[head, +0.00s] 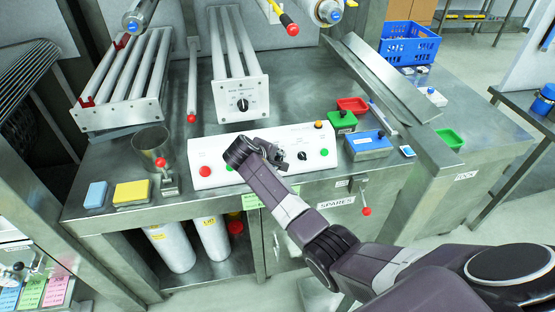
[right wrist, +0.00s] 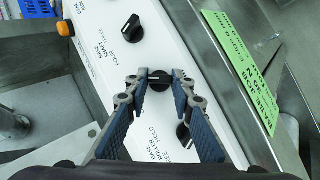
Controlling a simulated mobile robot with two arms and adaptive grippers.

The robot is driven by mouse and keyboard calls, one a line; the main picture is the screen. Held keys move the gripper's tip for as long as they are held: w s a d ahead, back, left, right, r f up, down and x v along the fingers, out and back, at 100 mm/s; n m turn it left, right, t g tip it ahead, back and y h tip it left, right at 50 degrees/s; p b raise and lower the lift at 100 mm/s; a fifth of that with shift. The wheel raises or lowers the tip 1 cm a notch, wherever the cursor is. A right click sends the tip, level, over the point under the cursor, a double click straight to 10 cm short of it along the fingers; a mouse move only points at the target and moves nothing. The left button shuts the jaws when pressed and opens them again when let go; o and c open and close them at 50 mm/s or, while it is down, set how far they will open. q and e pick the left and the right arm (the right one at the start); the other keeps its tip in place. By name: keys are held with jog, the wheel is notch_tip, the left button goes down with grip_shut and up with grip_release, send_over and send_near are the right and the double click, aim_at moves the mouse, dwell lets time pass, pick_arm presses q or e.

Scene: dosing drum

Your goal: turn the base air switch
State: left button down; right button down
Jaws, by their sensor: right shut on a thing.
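The white control panel (head: 228,152) stands on the steel bench; it also shows in the right wrist view (right wrist: 185,45). My right gripper (head: 279,160) is over the middle of its sloped face. In the right wrist view my right gripper (right wrist: 159,77) is shut on a black knob (right wrist: 158,84), one fingertip on each side. I cannot read this knob's own label. A second black knob (right wrist: 131,27) has "base shaft" lettering beside it. A third knob (right wrist: 184,135), by "base roller" lettering, is partly hidden behind a finger. My left gripper is not in view.
The panel also carries a red button (head: 205,171). A metal beaker (head: 152,147) and a red-tipped lever (head: 168,180) stand to its left. A green box (head: 342,122) and a blue box (head: 367,146) stand to its right. Another red-tipped lever (head: 363,198) projects from the bench front.

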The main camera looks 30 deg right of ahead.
jog(key=c, duration=1.7)
grip_release()
jog(key=shift+o, duration=0.2)
jog(key=v, duration=1.2)
jog(key=shift+f, duration=0.1)
